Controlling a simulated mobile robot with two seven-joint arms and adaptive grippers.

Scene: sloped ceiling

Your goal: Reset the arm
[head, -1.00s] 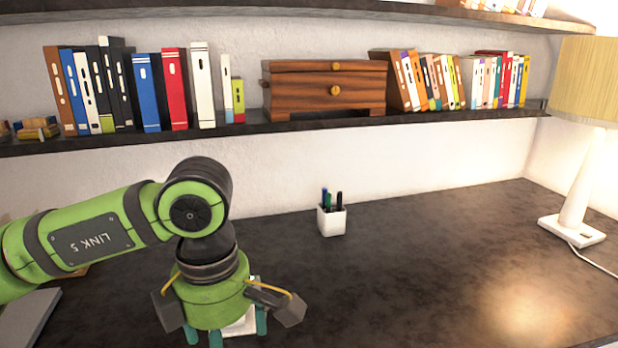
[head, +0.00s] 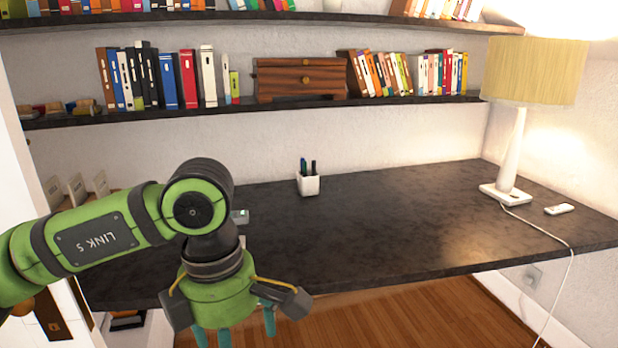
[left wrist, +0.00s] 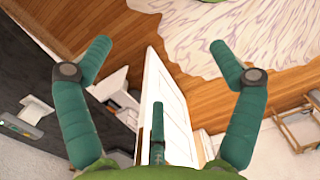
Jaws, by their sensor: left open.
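My left arm, green with black joints, comes in from the left in the head view. Its left gripper (head: 238,330) points down in front of the desk's front edge. In the left wrist view the teal fingers of the left gripper (left wrist: 155,65) are spread wide, with nothing between them. Wooden floor, a pale patterned surface and a white panel lie beyond the fingers. My right gripper is not in view.
The dark desk (head: 400,215) is mostly clear. A white pen cup (head: 308,184) stands towards its back, and a lamp (head: 510,150) and a small white device (head: 559,208) are at right. Shelves hold books and a wooden drawer box (head: 300,78). Wooden floor (head: 400,318) is open in front.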

